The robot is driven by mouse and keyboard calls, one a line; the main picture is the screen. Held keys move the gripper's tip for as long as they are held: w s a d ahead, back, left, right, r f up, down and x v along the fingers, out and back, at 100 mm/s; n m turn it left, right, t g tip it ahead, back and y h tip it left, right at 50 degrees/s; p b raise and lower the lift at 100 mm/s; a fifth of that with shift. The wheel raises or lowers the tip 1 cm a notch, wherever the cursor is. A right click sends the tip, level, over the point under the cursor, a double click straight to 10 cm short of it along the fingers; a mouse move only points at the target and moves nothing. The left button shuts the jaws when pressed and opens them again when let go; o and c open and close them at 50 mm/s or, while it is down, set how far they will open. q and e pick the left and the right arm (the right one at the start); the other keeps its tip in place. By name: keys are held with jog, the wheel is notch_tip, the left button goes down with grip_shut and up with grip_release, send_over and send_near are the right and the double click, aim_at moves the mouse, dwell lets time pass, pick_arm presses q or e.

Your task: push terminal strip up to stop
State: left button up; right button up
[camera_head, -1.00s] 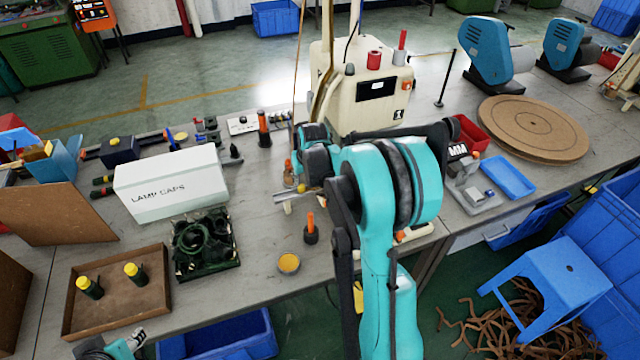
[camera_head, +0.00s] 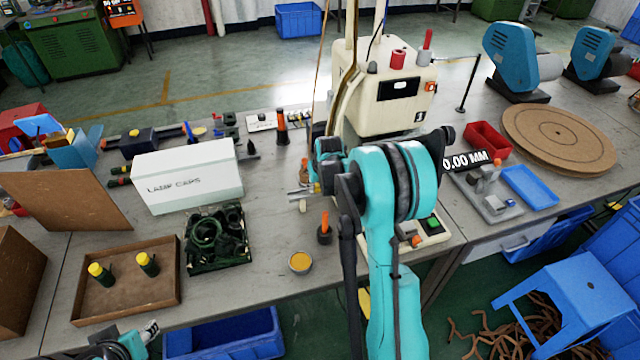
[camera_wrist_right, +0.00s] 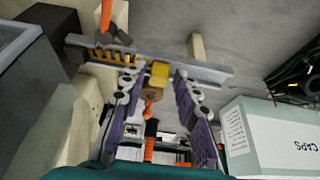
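In the right wrist view a pale metal rail (camera_wrist_right: 205,72) runs across the picture. A strip with yellow teeth (camera_wrist_right: 108,56), apparently the terminal strip, lies along its left part. A yellow block (camera_wrist_right: 160,72) with a brown piece below it sits by the rail, between my finger lines. My right gripper (camera_wrist_right: 160,86) has its two purple-padded fingers apart around that spot; I see no contact with the strip. In the head view my right arm hides most of the rail, and only a short metal end (camera_head: 299,193) shows. My left gripper (camera_head: 150,329) is small at the bottom left edge.
The cream press (camera_head: 385,100) stands behind my right arm. A 0.00 MM readout (camera_head: 466,161) shows beside it. The lamp caps box (camera_head: 188,178), a green parts tray (camera_head: 217,262) and a brown tray (camera_head: 170,305) stand to the left. A yellow-filled cup (camera_head: 300,263) is near the front edge.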

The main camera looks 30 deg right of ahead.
jog(key=shift+w+f, duration=0.2)
jog(key=shift+f, duration=0.25)
grip_shut()
jog(key=shift+o, duration=1.4)
grip_release()
jog(key=shift+r, duration=0.15)
jog(key=v, duration=1.2)
jog(key=shift+s, duration=0.15)
